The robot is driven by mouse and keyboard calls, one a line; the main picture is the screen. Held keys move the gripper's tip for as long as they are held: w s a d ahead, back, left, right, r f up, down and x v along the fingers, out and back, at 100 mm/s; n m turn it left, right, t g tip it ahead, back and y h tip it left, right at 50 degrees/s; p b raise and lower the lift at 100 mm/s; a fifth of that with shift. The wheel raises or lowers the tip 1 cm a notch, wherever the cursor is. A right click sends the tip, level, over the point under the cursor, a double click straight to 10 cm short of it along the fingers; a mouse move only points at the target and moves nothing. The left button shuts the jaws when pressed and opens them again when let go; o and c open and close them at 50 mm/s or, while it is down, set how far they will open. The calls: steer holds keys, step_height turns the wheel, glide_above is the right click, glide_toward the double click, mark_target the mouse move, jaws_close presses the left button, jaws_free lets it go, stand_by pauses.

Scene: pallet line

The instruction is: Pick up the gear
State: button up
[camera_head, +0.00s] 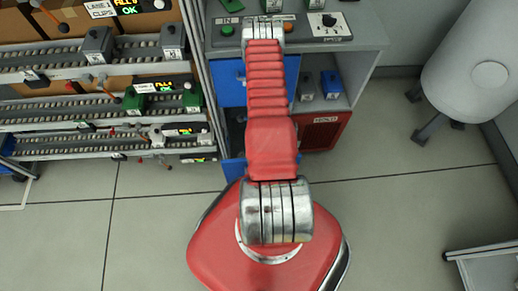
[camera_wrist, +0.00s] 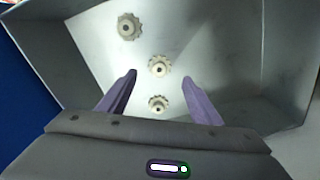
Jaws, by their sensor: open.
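Three pale beige toothed gears lie apart from one another in a grey metal bin (camera_wrist: 215,50) in the wrist view. One gear (camera_wrist: 129,27) is at the upper left, one gear (camera_wrist: 159,67) is in the middle, and one gear (camera_wrist: 158,103) is nearest my gripper. My gripper (camera_wrist: 160,82) has two purple fingers spread apart with nothing held. In the picture, the nearest gear shows between the fingers and the middle gear just beyond their tips. I cannot tell how high the fingers are above the bin floor. Neither the gears nor my fingers can be made out in the head view.
Bin walls rise on both sides; a blue surface (camera_wrist: 25,95) is at left. In the head view, a grey cabinet (camera_head: 357,45) with buttons stands ahead. Roller racks (camera_head: 60,68) holding boxes are left, and a white tank (camera_head: 470,70) is right.

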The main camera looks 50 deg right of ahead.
steer(key=shift+w+a+f, duration=0.1)
steer(key=shift+w+f, duration=0.05)
steer(key=shift+f, duration=2.4)
steer(key=shift+c, duration=0.6)
steer(key=c, duration=1)
steer(key=shift+r, duration=0.1)
steer(key=shift+r, duration=4.9)
